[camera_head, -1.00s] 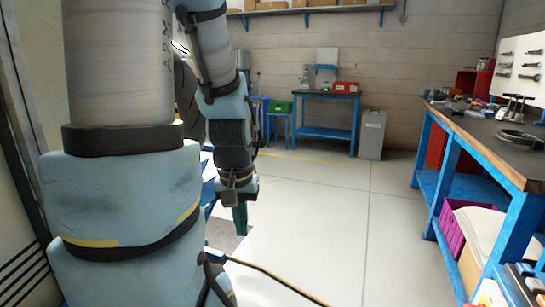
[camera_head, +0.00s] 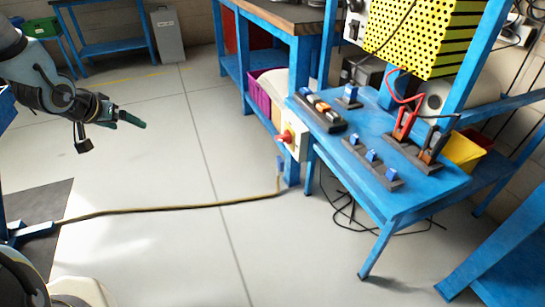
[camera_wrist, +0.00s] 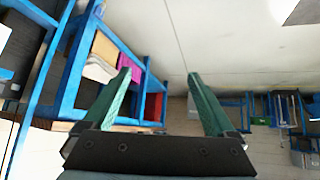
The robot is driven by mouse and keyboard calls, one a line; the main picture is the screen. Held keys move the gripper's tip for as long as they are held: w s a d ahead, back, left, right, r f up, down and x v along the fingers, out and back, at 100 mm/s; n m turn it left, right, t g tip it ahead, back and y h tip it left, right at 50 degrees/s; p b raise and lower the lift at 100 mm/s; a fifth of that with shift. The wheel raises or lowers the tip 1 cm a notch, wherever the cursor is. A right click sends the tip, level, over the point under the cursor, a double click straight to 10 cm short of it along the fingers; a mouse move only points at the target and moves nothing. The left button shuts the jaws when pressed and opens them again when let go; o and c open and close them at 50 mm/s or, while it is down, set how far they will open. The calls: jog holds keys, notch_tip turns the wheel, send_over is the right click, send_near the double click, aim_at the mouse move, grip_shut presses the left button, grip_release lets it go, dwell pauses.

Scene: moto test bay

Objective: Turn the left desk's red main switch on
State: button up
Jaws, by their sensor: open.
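A red switch knob (camera_head: 287,136) sits on a pale box (camera_head: 297,144) fixed at the left end of a blue desk (camera_head: 405,190), in the right half of the head view. It looks small and I cannot tell its setting. My gripper (camera_head: 132,120) is at the left of the head view, in the air over the floor, well apart from the switch. In the wrist view my gripper (camera_wrist: 158,76) shows two green fingers spread apart with nothing between them. The switch is not discernible in the wrist view.
A hose (camera_head: 160,208) runs across the floor to the desk leg. A purple crate (camera_head: 258,95) is under the workbench behind. Open floor lies between my gripper and the desk.

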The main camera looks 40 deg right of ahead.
jog(key=shift+o, duration=0.4)
jog(key=s+d+f+m+g+h+b, duration=0.1)
jog(key=s+d+f+h+b, duration=0.1)
jog(key=d, duration=0.5)
jog(key=s+d+f+m+g+h+b, duration=0.2)
jog(key=s+d+f+h, duration=0.1)
jog(key=d+f, duration=0.3)
jog(key=shift+d+m+h+b, duration=0.3)
jog(key=shift+d+h, duration=0.2)
jog(key=shift+d, duration=0.1)
jog(key=m+g+h+b, duration=0.4)
jog(key=g+h+b, duration=0.1)
jog(key=g, duration=0.5)
send_near(278, 139)
jog(key=shift+t, duration=0.4)
jog(key=x, duration=0.9)
jog(key=shift+s+d+r, duration=0.1)
jog(key=shift+s+r, duration=0.05)
jog(key=shift+s, duration=0.2)
jog(key=c, duration=1.2)
